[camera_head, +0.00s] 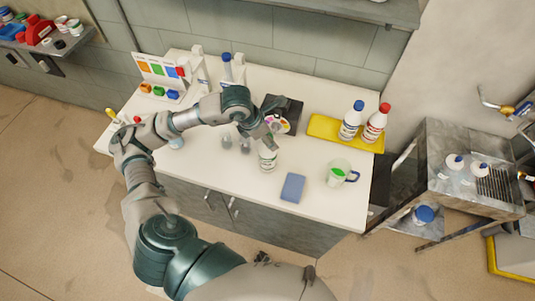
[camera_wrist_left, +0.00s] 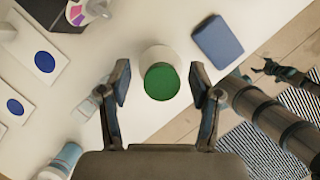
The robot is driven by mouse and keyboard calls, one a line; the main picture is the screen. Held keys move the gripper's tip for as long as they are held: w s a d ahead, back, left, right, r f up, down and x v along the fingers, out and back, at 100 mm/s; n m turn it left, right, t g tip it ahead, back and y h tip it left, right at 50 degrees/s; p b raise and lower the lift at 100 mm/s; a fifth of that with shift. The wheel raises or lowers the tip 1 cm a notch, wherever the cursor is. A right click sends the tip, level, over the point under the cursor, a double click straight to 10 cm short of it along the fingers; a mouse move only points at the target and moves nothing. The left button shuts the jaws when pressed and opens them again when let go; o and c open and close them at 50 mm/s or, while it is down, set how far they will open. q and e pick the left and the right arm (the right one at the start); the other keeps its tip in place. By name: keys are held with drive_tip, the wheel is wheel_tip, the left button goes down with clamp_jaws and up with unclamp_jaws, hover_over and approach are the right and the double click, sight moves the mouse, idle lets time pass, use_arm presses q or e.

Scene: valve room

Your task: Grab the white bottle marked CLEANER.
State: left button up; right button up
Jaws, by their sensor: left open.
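A white bottle with a green top (camera_head: 268,160) stands on the white counter below my left gripper (camera_head: 271,132). Its label is too small to read. The left wrist view looks down on its green top (camera_wrist_left: 161,82), between the two spread fingers of the open left gripper (camera_wrist_left: 160,92), apart from both. A white bottle with a blue cap (camera_head: 351,121) and one with a red cap (camera_head: 375,124) stand at the yellow tray; their labels are also unreadable. A small dark claw-like shape (camera_head: 262,258) shows low in the head view; I cannot tell whether it is my right gripper.
The yellow tray (camera_head: 322,126) and a dark box (camera_head: 290,107) lie behind. Glassware (camera_head: 227,141) stands left. The counter's front edge (camera_head: 235,199) is close.

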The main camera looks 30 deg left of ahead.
use_arm(q)
clamp_jaws()
drive_tip(key=shift+r, duration=0.15)
